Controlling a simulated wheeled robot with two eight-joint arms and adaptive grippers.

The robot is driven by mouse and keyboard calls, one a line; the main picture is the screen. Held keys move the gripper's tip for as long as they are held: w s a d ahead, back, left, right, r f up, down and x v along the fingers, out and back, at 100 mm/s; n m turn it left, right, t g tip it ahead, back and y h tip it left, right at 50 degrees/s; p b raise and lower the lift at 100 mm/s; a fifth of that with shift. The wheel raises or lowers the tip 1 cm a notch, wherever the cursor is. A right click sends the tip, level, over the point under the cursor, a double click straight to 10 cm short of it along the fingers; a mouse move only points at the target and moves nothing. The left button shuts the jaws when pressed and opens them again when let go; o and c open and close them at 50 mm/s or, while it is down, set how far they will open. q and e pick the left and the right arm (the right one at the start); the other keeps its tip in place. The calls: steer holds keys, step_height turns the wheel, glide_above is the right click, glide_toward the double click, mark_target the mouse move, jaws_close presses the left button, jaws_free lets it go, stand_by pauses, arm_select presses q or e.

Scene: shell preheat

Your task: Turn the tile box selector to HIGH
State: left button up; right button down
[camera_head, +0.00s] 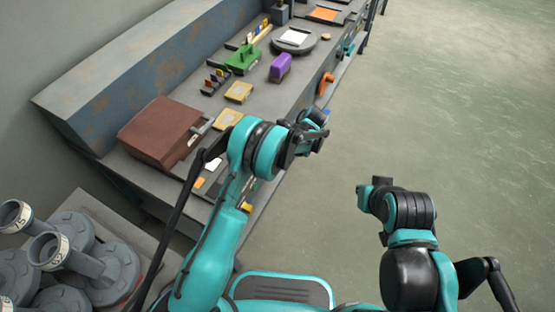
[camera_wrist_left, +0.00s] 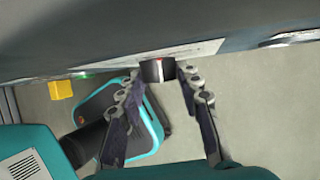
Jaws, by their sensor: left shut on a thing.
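In the left wrist view, the selector is a dark knob (camera_wrist_left: 158,70) with a pale mark on its face, set against a grey panel. The two fingers of my left gripper (camera_wrist_left: 160,82) are closed on it, one on each side. In the head view my left gripper (camera_head: 312,132) is at the bench's front edge, and the knob is hidden behind it. I cannot read the selector's setting. My right arm (camera_head: 408,212) hangs over the open floor, away from the bench; its fingers cannot be made out.
The grey bench (camera_head: 218,187) carries a brown box (camera_head: 160,130), yellow tiles (camera_head: 238,92), a green rack (camera_head: 242,60) and a purple block (camera_head: 280,67). An orange handle (camera_head: 326,82) projects from its front. Grey weights (camera_head: 75,262) stand lower left. The floor at right is clear.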

arm_select(q)
steer(key=o, duration=1.1)
steer(key=shift+o, duration=0.2)
steer(key=v, duration=1.2)
